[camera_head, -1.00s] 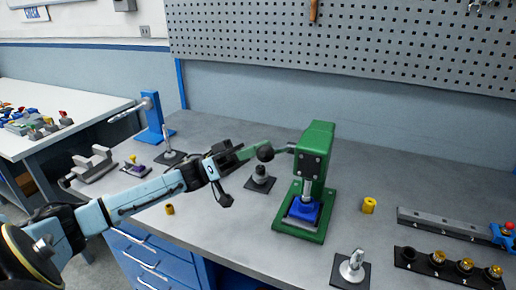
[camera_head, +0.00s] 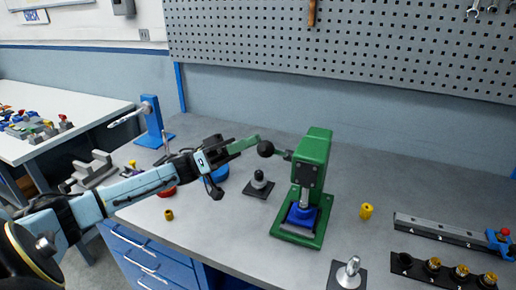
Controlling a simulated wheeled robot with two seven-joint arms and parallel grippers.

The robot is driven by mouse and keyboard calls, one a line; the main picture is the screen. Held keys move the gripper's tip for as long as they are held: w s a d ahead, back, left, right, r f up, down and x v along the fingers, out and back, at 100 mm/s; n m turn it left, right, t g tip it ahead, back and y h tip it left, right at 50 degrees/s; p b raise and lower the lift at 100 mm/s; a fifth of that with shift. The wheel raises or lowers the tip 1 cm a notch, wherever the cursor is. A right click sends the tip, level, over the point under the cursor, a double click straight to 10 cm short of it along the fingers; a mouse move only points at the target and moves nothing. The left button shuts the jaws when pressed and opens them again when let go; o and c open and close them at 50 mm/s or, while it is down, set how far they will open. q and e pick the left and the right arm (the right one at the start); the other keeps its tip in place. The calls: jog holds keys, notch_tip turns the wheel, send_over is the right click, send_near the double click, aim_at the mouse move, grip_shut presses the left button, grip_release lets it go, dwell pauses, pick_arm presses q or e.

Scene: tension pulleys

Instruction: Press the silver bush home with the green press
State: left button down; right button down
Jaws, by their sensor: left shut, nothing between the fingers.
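The green press (camera_head: 316,160) stands on its green base on the grey bench. Its lever points left and ends in a black ball knob (camera_head: 265,149). Under the press head a silver part (camera_head: 305,198) sits over a blue block (camera_head: 299,216); I cannot tell ram from bush there. Another silver piece (camera_head: 349,273) stands upright on a dark plate at the front. My left gripper (camera_head: 257,141) is shut and empty, its fingertips close to the upper left of the knob; contact is unclear. My right gripper is not in view.
A dark stepped post (camera_head: 259,181) stands on a plate left of the press. Yellow bushes (camera_head: 366,211) (camera_head: 169,215) stand on the bench. A grey rail (camera_head: 438,229) and a black numbered rack (camera_head: 419,267) lie at right. A blue stand (camera_head: 152,120) is at the back left.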

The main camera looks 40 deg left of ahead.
pick_arm(q)
jog(key=s+b+v, duration=0.1)
jog(key=v, duration=0.7)
jog(key=w+r+n+t+y, duration=0.3)
jog(key=r+n+y, duration=0.15)
jog(key=n, duration=0.35)
jog(key=a+r+p+x, duration=0.1)
jog(key=p+x, duration=0.2)
jog(key=x, duration=0.7)
jog(key=shift+h, duration=0.25)
jog(key=shift+s+d+f, duration=1.05)
jog(key=shift+d+f, duration=0.05)
jog(key=shift+f, duration=0.2)
